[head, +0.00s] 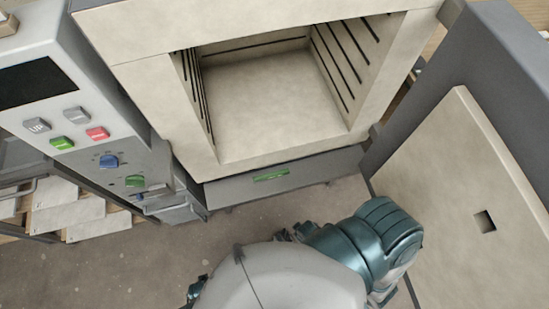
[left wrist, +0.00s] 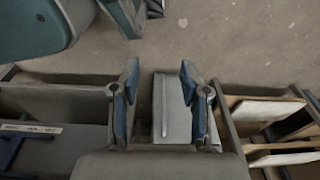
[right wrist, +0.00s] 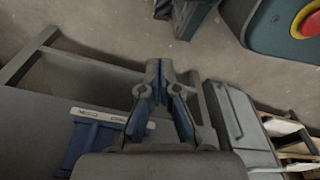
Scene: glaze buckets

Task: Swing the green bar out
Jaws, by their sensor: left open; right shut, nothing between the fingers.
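A small green bar (head: 271,176) lies flat along the grey panel below the open kiln chamber (head: 275,100) in the head view. I cannot tell from here how it is hinged. Neither wrist view clearly shows it. My left gripper (left wrist: 160,88) is open in the left wrist view, its blue-padded fingers apart with nothing between them. My right gripper (right wrist: 166,85) is shut and empty in the right wrist view. In the head view, my own body and arm at the bottom hide both grippers' fingertips.
The kiln door (head: 455,190) stands open at the right. A control box (head: 85,110) with coloured buttons stands at the left, above shelves of pale boards (head: 80,215). The floor (head: 110,270) before the kiln is clear. A blue object (right wrist: 90,140) shows in the right wrist view.

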